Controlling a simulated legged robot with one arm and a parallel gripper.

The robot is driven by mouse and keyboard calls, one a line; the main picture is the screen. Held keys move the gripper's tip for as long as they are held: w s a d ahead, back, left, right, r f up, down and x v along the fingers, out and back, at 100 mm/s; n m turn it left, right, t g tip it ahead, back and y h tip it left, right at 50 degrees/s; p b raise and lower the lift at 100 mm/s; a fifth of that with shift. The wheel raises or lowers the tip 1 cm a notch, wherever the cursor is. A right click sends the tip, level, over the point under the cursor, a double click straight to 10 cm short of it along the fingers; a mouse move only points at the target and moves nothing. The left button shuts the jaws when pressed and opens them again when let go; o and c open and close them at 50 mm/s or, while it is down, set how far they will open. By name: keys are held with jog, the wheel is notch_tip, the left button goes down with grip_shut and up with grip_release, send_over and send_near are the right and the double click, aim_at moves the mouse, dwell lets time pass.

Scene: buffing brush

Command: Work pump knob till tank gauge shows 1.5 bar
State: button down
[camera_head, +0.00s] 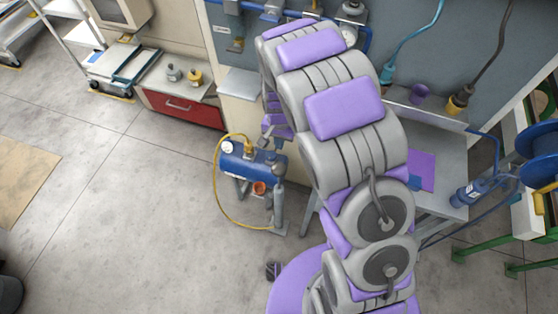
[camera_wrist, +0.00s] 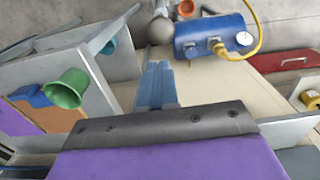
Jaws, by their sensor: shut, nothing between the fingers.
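The blue tank (camera_head: 250,166) stands on a low frame left of my arm in the head view. It also shows at the top of the wrist view (camera_wrist: 205,35). Its white round gauge (camera_head: 227,146) also shows in the wrist view (camera_wrist: 244,39); its reading is too small to make out. The grey pump (camera_head: 278,208) stands upright beside the tank. A round grey knob (camera_wrist: 160,30) shows left of the tank in the wrist view. My gripper (camera_wrist: 158,82) is shut and empty, apart from the knob. In the head view my arm hides much of the area behind it.
A yellow hose (camera_head: 216,190) loops from the tank to the floor. An orange cup (camera_head: 259,188) sits by the pump. A grey workbench (camera_head: 450,165) stands right of my arm. A red drawer (camera_head: 185,108) is at the back left. The left floor is mostly clear.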

aim_at(279, 167)
jog(key=shift+f, duration=0.1)
notch_tip(279, 167, down, 14)
jog(key=shift+r+b, duration=0.1)
jog(key=shift+b, duration=0.9)
notch_tip(279, 167, down, 10)
jog(key=shift+s+r, duration=0.2)
jog(key=shift+s+d, duration=0.1)
